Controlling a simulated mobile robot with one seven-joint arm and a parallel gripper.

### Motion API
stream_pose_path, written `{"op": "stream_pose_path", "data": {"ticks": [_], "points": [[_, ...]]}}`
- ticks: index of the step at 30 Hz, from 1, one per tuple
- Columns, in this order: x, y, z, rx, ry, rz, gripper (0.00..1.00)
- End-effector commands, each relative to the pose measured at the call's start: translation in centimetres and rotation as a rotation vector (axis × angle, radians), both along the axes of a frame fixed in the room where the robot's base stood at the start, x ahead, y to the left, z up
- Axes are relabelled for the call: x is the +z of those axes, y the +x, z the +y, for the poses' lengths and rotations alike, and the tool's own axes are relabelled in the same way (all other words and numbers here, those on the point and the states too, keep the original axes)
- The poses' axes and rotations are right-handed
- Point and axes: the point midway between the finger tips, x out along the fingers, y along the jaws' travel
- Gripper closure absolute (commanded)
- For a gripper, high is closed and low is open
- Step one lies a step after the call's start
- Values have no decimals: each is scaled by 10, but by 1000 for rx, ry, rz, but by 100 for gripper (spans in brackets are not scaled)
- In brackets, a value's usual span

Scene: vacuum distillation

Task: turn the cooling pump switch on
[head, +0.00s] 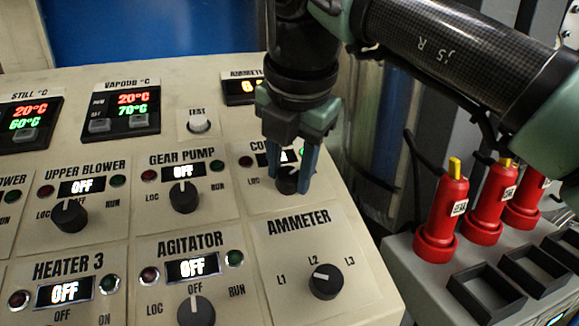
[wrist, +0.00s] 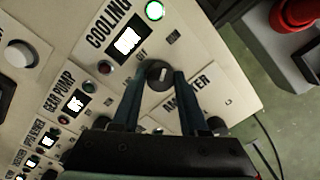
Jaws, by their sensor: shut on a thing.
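The cooling pump switch, a dark round knob (head: 288,186) with a pale pointer mark, sits on the sloped panel, partly hidden in the head view. In the wrist view the knob (wrist: 158,82) shows between my fingertips. My gripper (head: 294,176) is shut on it from above, one finger on each side; its blue-grey fingers also show in the wrist view (wrist: 156,76). The cooling label (wrist: 108,22) is readable there. The switch's green lamp (wrist: 155,11) glows brightly and its red lamp (wrist: 104,67) looks dim. Its display (wrist: 129,40) is washed out white.
The ammeter knob (head: 326,282) is just below the switch. The gear pump knob (head: 184,197) to the left and the agitator knob (head: 196,311) both have displays reading OFF. Red cylinders (head: 441,215) stand on a grey unit at the right.

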Motion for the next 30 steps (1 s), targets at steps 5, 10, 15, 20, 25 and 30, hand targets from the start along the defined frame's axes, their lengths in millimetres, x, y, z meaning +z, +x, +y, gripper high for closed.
{"op": "stream_pose_path", "data": {"ticks": [5,10,15,20,25,30], "points": [[1,1,-1,-3,0,-3,100],[1,0,0,-2,1,-2,33],[1,0,0,-1,1,-1,27],[1,0,0,0,0,-1,27],[19,-5,-2,0,-2,-3,27],[55,-17,-4,-1,-2,-5,27]]}}
